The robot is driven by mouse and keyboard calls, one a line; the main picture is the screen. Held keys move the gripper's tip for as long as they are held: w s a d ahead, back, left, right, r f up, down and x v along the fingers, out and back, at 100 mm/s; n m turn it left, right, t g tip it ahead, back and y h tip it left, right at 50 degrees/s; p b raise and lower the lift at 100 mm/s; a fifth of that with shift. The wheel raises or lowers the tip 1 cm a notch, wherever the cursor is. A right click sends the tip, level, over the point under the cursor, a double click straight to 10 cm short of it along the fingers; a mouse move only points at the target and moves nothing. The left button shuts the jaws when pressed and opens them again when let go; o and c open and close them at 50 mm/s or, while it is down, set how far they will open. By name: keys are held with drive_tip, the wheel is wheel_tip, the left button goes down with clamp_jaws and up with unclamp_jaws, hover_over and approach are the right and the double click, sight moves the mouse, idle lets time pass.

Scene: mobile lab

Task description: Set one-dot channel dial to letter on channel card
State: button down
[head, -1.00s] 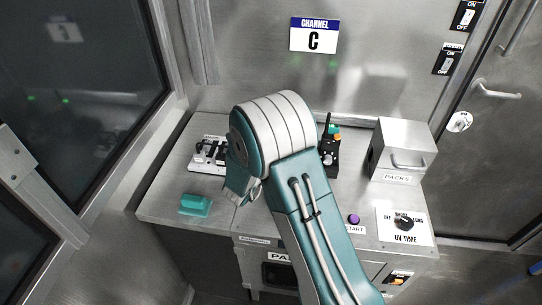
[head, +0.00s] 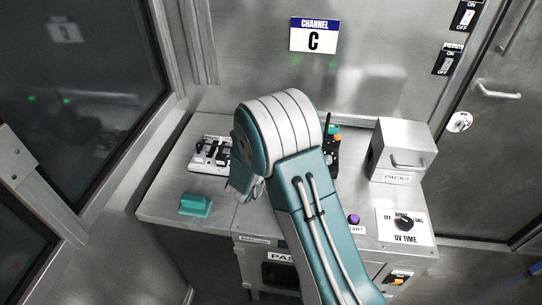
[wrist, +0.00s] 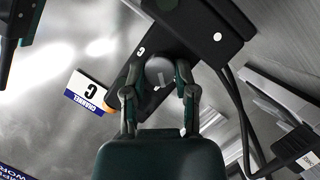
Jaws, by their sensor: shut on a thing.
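The channel card (head: 314,35) on the back wall reads "CHANNEL C"; it also shows, turned, in the wrist view (wrist: 87,90). A black handset (head: 333,157) stands on the counter, partly hidden behind my arm in the head view. My gripper (wrist: 158,92) is shut on this dial, one finger on each side. A small white mark sits beside the dial and a white dot lies farther along the body. The dial's setting is too small to read surely.
A panel with switches (head: 208,152) and a teal block (head: 195,204) are on the counter's left. A metal PACKS box (head: 403,148), a purple button (head: 354,219) and the UV TIME dial (head: 404,222) are on the right. A dark cable (wrist: 240,115) hangs near my gripper.

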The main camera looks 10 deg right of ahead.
drive_tip(key=m+y, duration=0.1)
drive_tip(key=m, duration=0.1)
drive_tip(key=m+y, duration=0.2)
drive_tip(key=shift+s+d+f+m+t, duration=0.1)
drive_tip(key=shift+s+d+m+t, duration=0.1)
drive_tip(key=shift+m+t, duration=0.1)
drive_tip(key=shift+d+m+t+y, duration=0.1)
drive_tip(key=shift+m+t+y, duration=0.2)
drive_tip(key=shift+m+y, duration=0.75)
drive_tip(key=shift+f+m+t+y, duration=0.15)
drive_tip(key=shift+m+t+y, duration=0.45)
drive_tip(key=shift+m, duration=0.85)
drive_tip(key=c, duration=0.7)
unclamp_jaws()
